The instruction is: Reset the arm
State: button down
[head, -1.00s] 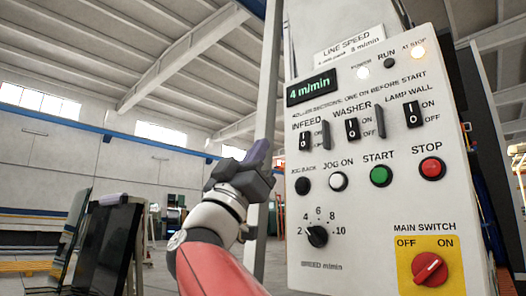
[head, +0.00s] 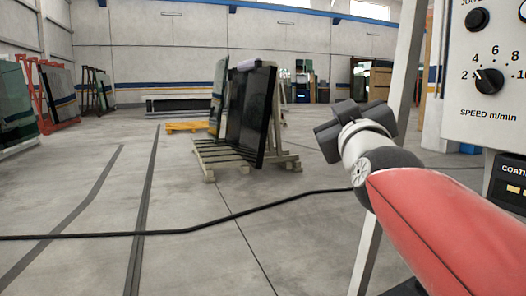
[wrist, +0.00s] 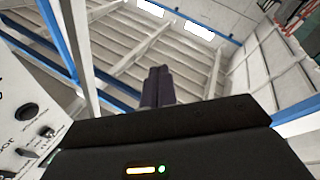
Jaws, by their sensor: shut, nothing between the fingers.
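My gripper (wrist: 158,84) points up toward the roof in the wrist view, its two dark fingers together with nothing between them. In the head view my red and white arm reaches in from the lower right, and the dark gripper body (head: 350,118) is at its end, left of the control panel (head: 487,128). The fingers are hard to make out there. The gripper is apart from the panel in the picture.
A slanted white post (head: 398,110) stands between my gripper and the panel. A black cable (head: 215,223) crosses the floor. Dark glass sheets (head: 252,112) lean on a wooden stand (head: 212,160). Red racks with glass (head: 55,95) stand at far left. Open floor lies between.

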jog(key=s+f+m+g+y, duration=0.1)
jog(key=s+f+g, duration=0.25)
jog(key=f, duration=0.65)
jog(key=s+f+m+g, duration=0.15)
jog(key=f+g, duration=0.25)
jog(key=f, duration=0.6)
jog(key=s+d+f+m+g, duration=0.1)
jog(key=s+f+m+g, duration=0.2)
jog(key=s+f+g, duration=0.5)
jog(key=s+f, duration=0.7)
jog(key=f, duration=0.4)
jog(key=shift+s+d+h, duration=0.2)
jog(key=shift+s+h, duration=0.1)
jog(key=shift+s, duration=0.1)
jog(key=shift+f, duration=0.1)
